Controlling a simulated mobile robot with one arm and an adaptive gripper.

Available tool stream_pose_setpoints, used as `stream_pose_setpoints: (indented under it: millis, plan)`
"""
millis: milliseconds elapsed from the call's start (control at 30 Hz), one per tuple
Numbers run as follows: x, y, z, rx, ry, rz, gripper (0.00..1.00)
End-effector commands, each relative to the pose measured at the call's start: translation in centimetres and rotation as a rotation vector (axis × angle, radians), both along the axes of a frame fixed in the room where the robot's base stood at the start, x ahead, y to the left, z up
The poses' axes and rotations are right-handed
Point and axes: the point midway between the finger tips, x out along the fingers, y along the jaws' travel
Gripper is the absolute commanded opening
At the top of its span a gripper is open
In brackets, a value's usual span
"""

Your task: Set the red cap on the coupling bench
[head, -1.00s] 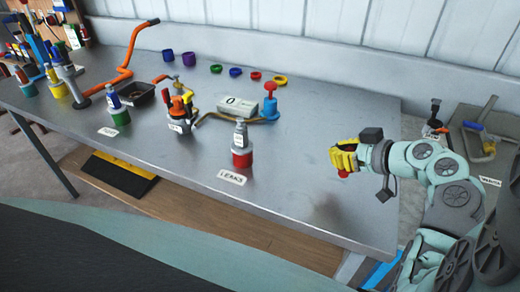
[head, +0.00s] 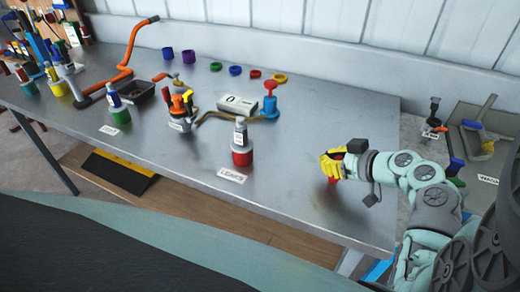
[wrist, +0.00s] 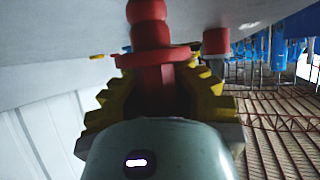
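The red cap (wrist: 155,58) shows in the wrist view, a wide flange with a stem and a knob, between the yellow toothed fingers of my gripper (wrist: 160,95). The fingers close on its stem from both sides. In the head view my gripper (head: 332,167) is over the right part of the grey coupling bench (head: 300,190), and a bit of red shows under the fingers. The cap's knob end points toward the bench top. I cannot tell whether the cap touches it.
A red-based bottle (head: 242,155) stands left of my gripper, behind a LEAKS label (head: 232,176). A blue fitting with a red top (head: 270,100) and a grey display box (head: 237,104) stand farther back. Coloured rings line the rear. The bench around my gripper is clear.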

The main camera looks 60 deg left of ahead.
Motion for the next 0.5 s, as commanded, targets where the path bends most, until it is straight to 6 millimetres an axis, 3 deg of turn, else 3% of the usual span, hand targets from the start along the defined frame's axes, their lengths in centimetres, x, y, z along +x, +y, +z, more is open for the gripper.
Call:
stream_pose_setpoints:
  millis: [33, 333, 500]
  plan:
    - [0.06, -0.04, -0.09, 0.000, 0.000, -0.002, 0.02]
    - [0.13, -0.11, -0.05, 0.000, 0.000, -0.004, 0.33]
    - [0.14, -0.12, -0.04, 0.000, 0.000, -0.004, 0.34]
